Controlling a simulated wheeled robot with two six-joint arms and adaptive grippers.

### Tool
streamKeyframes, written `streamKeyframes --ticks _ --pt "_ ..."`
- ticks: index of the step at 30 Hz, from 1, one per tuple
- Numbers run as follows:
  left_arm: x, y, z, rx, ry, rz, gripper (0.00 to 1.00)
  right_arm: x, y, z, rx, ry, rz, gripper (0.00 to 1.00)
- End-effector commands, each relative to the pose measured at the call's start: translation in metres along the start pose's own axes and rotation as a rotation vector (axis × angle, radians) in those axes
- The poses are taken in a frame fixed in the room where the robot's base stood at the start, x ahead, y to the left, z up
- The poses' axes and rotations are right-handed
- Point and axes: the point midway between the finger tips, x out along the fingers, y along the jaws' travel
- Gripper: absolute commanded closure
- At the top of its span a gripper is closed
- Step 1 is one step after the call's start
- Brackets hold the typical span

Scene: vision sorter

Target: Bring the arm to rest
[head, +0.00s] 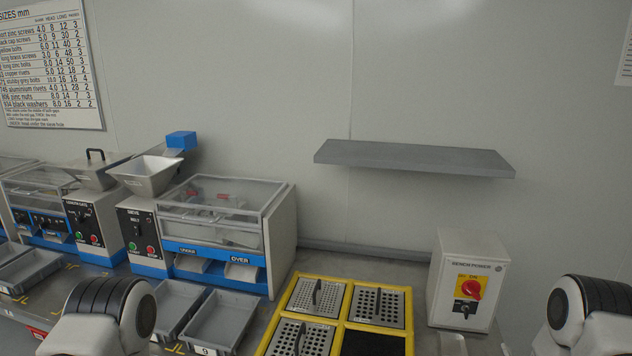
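A rounded white and black joint of my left arm shows at the lower left, and a like joint of my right arm shows at the lower right. Neither gripper shows in the head view, so I cannot see whether they are open or hold anything. Both visible arm parts are in front of the bench, near the bottom edge of the picture.
A sorting machine (282,228) with a hopper (147,178) stands at left centre. Grey trays (215,320) lie before it. A yellow frame (333,281) holds perforated plates. A power box (466,281) stands to the right. A grey shelf (413,157) juts from the wall.

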Motion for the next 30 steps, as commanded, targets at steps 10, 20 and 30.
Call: streamKeyframes --ticks 10,20,30 --pt "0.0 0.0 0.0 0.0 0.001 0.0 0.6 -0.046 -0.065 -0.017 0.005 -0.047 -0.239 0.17" --pt "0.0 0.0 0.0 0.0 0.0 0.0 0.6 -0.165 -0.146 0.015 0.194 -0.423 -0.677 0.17" --pt "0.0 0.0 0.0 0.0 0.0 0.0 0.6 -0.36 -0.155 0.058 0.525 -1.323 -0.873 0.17"
